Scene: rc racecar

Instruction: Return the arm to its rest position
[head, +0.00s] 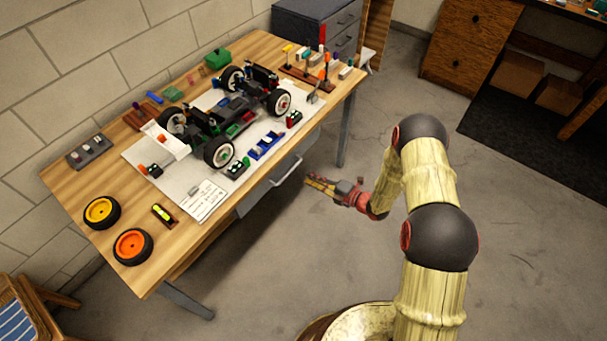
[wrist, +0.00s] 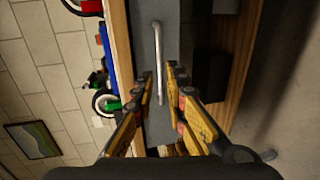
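My arm (head: 432,185) rises from the lower right of the head view and bends down toward the workbench. My gripper (head: 310,182) hangs in front of the bench, just right of the drawer handle (head: 285,172). In the wrist view, the two yellow fingers of my gripper (wrist: 159,73) lean toward each other with a narrow gap between the tips. Nothing is seen held in them. The drawer handle (wrist: 157,50) shows beyond the gap; whether the fingers touch it is unclear there, but in the head view they look apart.
The wooden workbench (head: 75,180) carries an RC car chassis (head: 230,125), an orange wheel (head: 132,246), a yellow wheel (head: 101,212) and small parts. The grey drawer (head: 255,193) sits under its front edge. Concrete floor (head: 520,230) is clear to the right of my arm.

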